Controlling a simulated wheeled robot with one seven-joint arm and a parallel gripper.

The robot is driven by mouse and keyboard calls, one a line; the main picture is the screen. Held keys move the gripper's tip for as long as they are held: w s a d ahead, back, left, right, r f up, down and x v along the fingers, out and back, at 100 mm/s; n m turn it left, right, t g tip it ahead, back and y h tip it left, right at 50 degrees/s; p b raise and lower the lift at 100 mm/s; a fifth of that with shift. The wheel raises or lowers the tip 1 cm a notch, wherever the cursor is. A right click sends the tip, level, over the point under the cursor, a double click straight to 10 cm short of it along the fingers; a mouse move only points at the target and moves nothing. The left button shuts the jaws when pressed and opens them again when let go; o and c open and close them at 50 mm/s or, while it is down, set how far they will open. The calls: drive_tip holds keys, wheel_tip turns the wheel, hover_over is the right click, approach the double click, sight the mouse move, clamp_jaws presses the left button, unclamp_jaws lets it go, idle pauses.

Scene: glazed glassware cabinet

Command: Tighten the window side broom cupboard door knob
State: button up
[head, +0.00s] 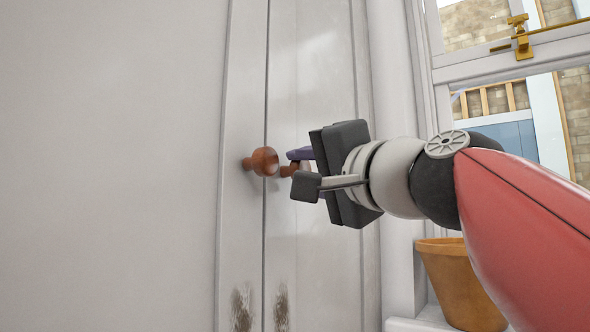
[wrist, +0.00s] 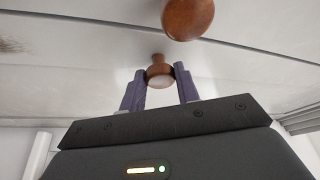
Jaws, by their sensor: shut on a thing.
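The window side broom cupboard door knob (head: 287,171), brown wood, sits on the right-hand white door (head: 312,75), just right of the seam. My gripper (head: 299,157) reaches it from the right and covers much of it in the head view. In the wrist view, the purple fingers of my gripper (wrist: 159,69) stand on either side of this knob (wrist: 160,76) and are shut on it. The knob is still on the door face. Whether there is a gap behind it is too small to tell.
A second brown knob (head: 263,161) is close by on the left-hand door; it also shows in the wrist view (wrist: 187,17). A terracotta pot (head: 458,280) stands on the sill at right, under the window (head: 500,75) with its brass catch (head: 521,38).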

drive_tip(key=o, duration=1)
drive_tip(key=shift+c, duration=0.2)
drive_tip(key=b+v, duration=0.1)
drive_tip(key=v, duration=0.6)
drive_tip(key=shift+s+d+b, duration=0.2)
drive_tip(key=shift+s+b, duration=0.15)
drive_tip(key=shift+s, duration=0.05)
drive_tip(key=shift+f, duration=0.1)
